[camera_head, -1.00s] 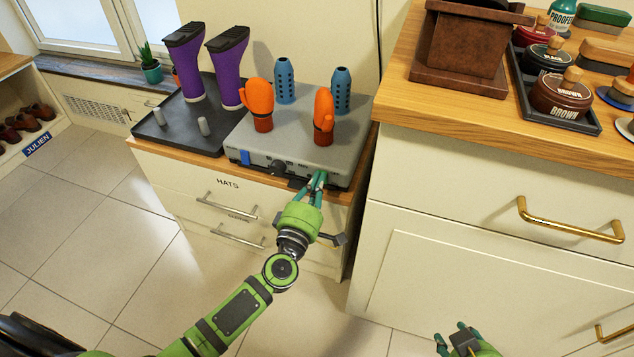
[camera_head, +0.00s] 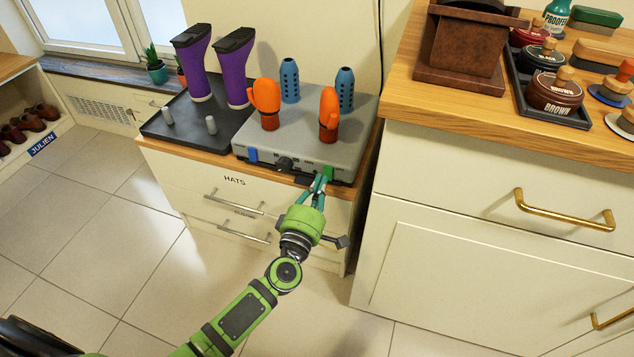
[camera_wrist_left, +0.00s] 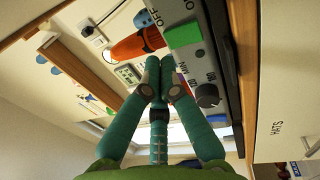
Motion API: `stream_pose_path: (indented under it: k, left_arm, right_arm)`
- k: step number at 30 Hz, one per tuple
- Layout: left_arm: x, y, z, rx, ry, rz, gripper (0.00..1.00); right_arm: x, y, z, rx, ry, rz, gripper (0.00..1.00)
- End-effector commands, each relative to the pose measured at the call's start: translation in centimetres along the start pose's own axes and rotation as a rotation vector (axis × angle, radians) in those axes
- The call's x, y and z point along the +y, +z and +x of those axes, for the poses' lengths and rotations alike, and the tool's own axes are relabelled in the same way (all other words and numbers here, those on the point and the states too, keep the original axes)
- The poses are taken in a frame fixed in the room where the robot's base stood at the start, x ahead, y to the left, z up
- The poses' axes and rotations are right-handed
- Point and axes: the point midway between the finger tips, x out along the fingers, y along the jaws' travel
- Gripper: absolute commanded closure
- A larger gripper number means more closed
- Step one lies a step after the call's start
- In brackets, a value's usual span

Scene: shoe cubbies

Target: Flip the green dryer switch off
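The grey dryer (camera_head: 300,143) stands on the wooden top of a low cabinet. Its green switch (camera_head: 328,172) is at the right end of the front panel, and it also shows in the left wrist view (camera_wrist_left: 184,35), near ON/OFF lettering. I cannot tell which way the switch is tipped. My left gripper (camera_head: 320,182) is just in front of and below the switch. In the left wrist view its fingertips (camera_wrist_left: 166,65) are together with nothing between them, seemingly apart from the switch. My right gripper is out of view.
A dark knob (camera_head: 285,163) and a blue switch (camera_head: 252,155) share the panel. Orange gloves (camera_head: 266,97) and blue posts (camera_head: 290,80) stand on the dryer. Purple boots (camera_head: 234,70) stand on the dark tray (camera_head: 185,130). A taller counter (camera_head: 440,113) borders the right side.

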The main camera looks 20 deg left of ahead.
Motion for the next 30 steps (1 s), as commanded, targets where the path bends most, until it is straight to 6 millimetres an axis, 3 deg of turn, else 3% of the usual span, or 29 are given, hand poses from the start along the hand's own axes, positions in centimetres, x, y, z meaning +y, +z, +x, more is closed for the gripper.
stream_pose_path:
  k: [6, 13, 18, 30]
  left_arm:
    - [1.3, 0.1, -4.8, -0.001, -0.005, 0.001, 1.00]
    - [2.2, 0.1, -8.6, 0.000, -0.003, 0.001, 1.00]
    - [2.5, 0.1, -9.7, 0.000, -0.001, 0.001, 1.00]
    - [2.5, 0.1, -9.8, 0.000, 0.000, 0.001, 1.00]
  right_arm:
    - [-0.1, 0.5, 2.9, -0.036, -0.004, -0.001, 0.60]
    - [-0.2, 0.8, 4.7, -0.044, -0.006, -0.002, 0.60]
    - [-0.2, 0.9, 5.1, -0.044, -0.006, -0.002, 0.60]
    - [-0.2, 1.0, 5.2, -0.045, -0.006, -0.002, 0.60]
